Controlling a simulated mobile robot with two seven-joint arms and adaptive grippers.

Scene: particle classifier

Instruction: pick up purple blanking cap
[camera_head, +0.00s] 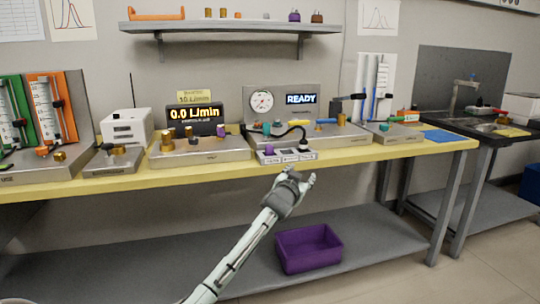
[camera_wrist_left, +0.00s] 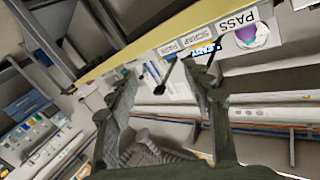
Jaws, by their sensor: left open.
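A small purple cap (camera_head: 268,150) sits at the left end of a small labelled tray (camera_head: 287,158) at the bench's front edge. A purple round piece on a pale disc (camera_wrist_left: 247,36) shows behind the PASS label in the left wrist view. Another purple piece (camera_head: 221,130) stands on the flow station, and one more (camera_head: 294,16) is on the wall shelf. Which is the blanking cap I cannot tell. My left gripper (camera_head: 303,179) is open and apart from the caps, below and in front of the tray. Its open fingers (camera_wrist_left: 166,80) show in the left wrist view. My right gripper is not in view.
The yellow bench edge (camera_head: 150,181) runs just beyond my left gripper. A black hose (camera_head: 291,130) arches behind the tray. A purple bin (camera_head: 308,249) stands on the lower shelf. Space before the bench is clear.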

